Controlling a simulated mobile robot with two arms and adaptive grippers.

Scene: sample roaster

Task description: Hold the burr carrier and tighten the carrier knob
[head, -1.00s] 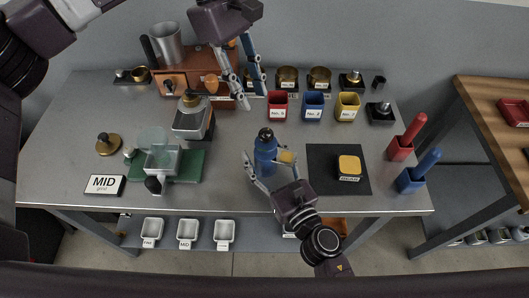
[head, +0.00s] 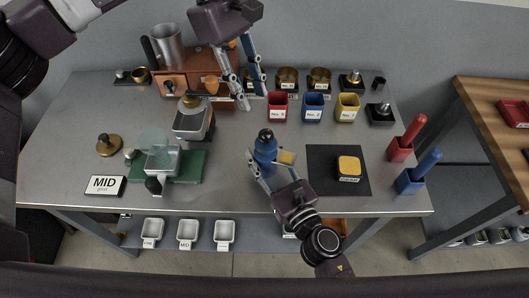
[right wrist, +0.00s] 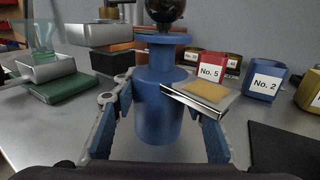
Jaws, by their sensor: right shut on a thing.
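The blue bottle-shaped body (head: 265,151), which looks to be the burr carrier, stands on the steel bench. A black ball-shaped knob (head: 265,135) sits on its top; the knob is cut off at the top of the right wrist view. A metal plate with a tan pad (right wrist: 206,93) shows at its right side. My right gripper (head: 270,168) is shut on the blue body (right wrist: 158,108), one finger on each side, low down. My left gripper (head: 252,100) is open and empty, pointing down behind the blue body, apart from the knob.
Red (head: 277,106), blue (head: 313,106) and yellow (head: 347,106) cups stand behind. A grinder-like device (head: 192,120) and a green-based scale (head: 185,166) are to the left. A dark mat (head: 325,180) with a yellow-topped block (head: 349,166) lies right.

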